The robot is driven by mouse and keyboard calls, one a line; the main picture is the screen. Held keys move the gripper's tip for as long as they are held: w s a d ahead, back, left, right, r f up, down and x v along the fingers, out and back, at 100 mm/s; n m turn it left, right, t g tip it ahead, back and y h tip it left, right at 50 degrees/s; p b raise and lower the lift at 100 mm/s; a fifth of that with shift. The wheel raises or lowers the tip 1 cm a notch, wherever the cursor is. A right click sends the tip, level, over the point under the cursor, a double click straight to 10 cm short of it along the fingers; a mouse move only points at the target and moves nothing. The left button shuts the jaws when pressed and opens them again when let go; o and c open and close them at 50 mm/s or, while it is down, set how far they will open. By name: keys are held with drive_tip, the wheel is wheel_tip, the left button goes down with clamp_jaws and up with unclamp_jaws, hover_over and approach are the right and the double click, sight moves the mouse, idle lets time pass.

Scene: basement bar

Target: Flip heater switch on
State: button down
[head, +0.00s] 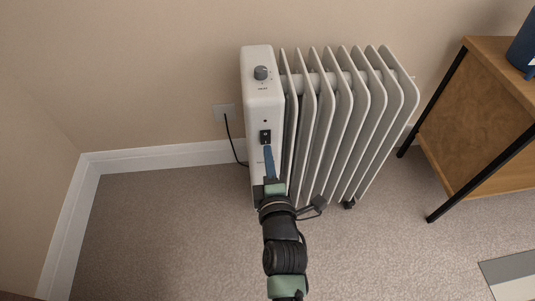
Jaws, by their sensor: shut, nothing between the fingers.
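A white oil-filled heater (263,91) with several upright fins stands on the carpet by the wall. A black rocker switch (265,136) sits lower on the panel, below a small dark dot. My gripper (268,150) is shut and empty. Its blue fingertips are just below the switch in the picture, very close to it. I cannot tell whether they touch it. The switch's on or off position is too small to read. My arm covers the lower part of the panel.
A wall outlet (223,112) with a black cord (231,141) is left of the heater. A wooden cabinet with black legs (480,115) stands at the right, with a dark blue object (524,50) on top. A flat mat (512,275) lies lower right. The carpet at left is clear.

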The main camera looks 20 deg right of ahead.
drive_tip(key=shift+x, duration=0.8)
drive_tip(key=shift+w+f+b, duration=0.15)
drive_tip(key=shift+f+b, duration=0.2)
drive_tip(key=shift+b, duration=0.65)
drive_tip(key=shift+r, duration=0.3)
